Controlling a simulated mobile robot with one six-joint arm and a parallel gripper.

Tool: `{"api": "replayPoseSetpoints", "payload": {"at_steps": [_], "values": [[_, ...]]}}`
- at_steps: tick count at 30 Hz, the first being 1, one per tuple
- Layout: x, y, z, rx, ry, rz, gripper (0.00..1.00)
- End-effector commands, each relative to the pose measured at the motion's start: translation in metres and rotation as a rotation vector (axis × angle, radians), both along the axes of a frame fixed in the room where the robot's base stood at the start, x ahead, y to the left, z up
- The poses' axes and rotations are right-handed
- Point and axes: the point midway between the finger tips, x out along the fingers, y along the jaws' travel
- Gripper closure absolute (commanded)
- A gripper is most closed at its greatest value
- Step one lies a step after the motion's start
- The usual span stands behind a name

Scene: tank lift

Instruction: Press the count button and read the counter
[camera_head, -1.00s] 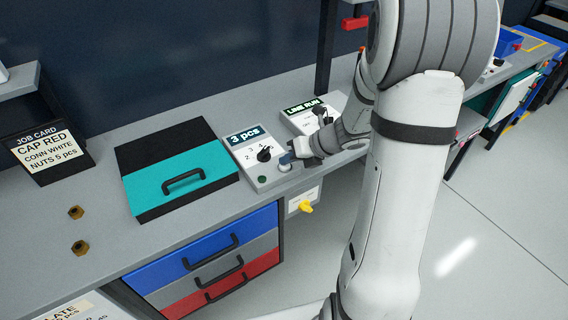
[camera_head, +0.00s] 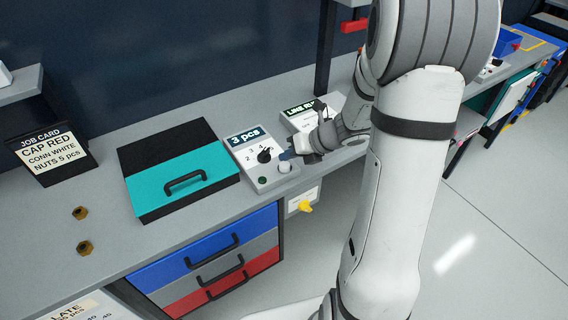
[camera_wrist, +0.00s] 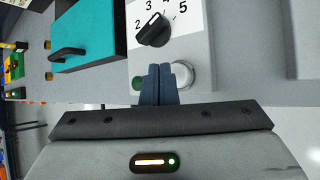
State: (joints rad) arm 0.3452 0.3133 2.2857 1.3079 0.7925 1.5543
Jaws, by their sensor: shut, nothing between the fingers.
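The counter box (camera_head: 262,179) stands on the bench, and its display (camera_head: 243,137) reads "3 pcs". It has a black dial knob (camera_wrist: 153,30) with numbers around it, a small green button or lamp (camera_wrist: 138,83) and a pale round button (camera_wrist: 182,75). The pale button also shows in the head view (camera_head: 285,167). My gripper (camera_head: 286,156) is shut and empty, its blue fingertips close to the pale button. In the wrist view the fingers (camera_wrist: 158,72) appear between the green and pale round parts. I cannot tell whether they touch anything.
A teal-and-black case (camera_head: 160,190) with a handle lies left of the counter box. A "LINE RUN" box (camera_head: 298,115) stands just right, partly behind my arm. Two brass nuts (camera_head: 82,247) lie on the bench at left.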

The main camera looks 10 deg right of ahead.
Motion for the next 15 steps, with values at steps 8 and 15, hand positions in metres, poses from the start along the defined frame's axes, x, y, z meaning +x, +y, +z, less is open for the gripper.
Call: {"api": "replayPoseSetpoints", "payload": {"at_steps": [8,15], "values": [[0.000,0.000,0.029,0.000,-0.001,0.001,1.00],[0.000,0.000,0.050,0.000,-0.001,0.001,1.00]]}}
